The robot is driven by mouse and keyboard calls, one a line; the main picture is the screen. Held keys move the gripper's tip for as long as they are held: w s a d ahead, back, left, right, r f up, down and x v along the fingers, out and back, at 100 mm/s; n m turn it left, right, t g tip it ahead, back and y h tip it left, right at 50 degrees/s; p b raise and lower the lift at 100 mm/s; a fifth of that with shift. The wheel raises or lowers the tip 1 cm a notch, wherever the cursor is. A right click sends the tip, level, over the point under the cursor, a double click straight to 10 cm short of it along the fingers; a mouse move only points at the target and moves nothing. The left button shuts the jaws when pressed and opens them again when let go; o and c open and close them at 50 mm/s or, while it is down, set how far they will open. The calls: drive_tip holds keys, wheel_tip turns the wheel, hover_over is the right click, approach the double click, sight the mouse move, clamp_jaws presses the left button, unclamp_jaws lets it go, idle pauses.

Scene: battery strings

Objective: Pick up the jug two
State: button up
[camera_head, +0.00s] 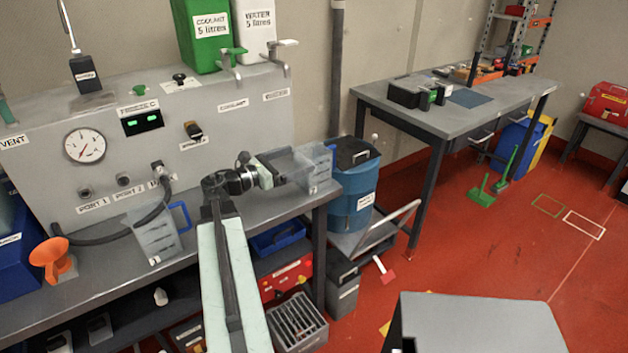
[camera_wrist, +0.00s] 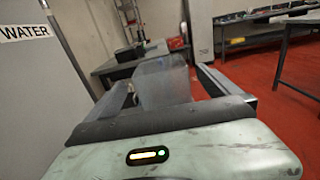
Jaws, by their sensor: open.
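Two clear jugs with blue handles stand on the grey bench. The right jug (camera_head: 319,169) is at the bench's right end, with a small label on its side. The left jug (camera_head: 154,238) stands further left, below the port panel. Which one is jug two I cannot read. My gripper (camera_head: 297,163) is at the right jug, reaching toward it from the left. In the wrist view, my gripper (camera_wrist: 166,84) is open, its two fingers on either side of the clear jug (camera_wrist: 165,80). Whether the fingers touch it I cannot tell.
The grey panel (camera_head: 110,185) with taps stands behind the jugs. An orange funnel (camera_head: 48,254) is at the bench's left. A blue lidded bin (camera_head: 356,187) stands just beyond the bench's right end. Red floor (camera_head: 470,260) is open to the right.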

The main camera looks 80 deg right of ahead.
sight(300, 164)
wheel_tip(300, 164, down, 3)
drive_tip(key=shift+f+b, duration=0.1)
drive_tip(key=shift+b, duration=0.7)
drive_tip(key=shift+s+d+r+p, duration=0.25)
drive_tip(key=shift+s+d, duration=0.2)
drive_tip(key=shift+s, duration=0.05)
drive_tip(key=shift+s+d+r+p, duration=0.25)
drive_tip(key=shift+s+d, duration=0.15)
drive_tip(key=shift+s, duration=0.05)
drive_tip(key=shift+x, duration=2.55)
drive_tip(key=c, duration=1.4)
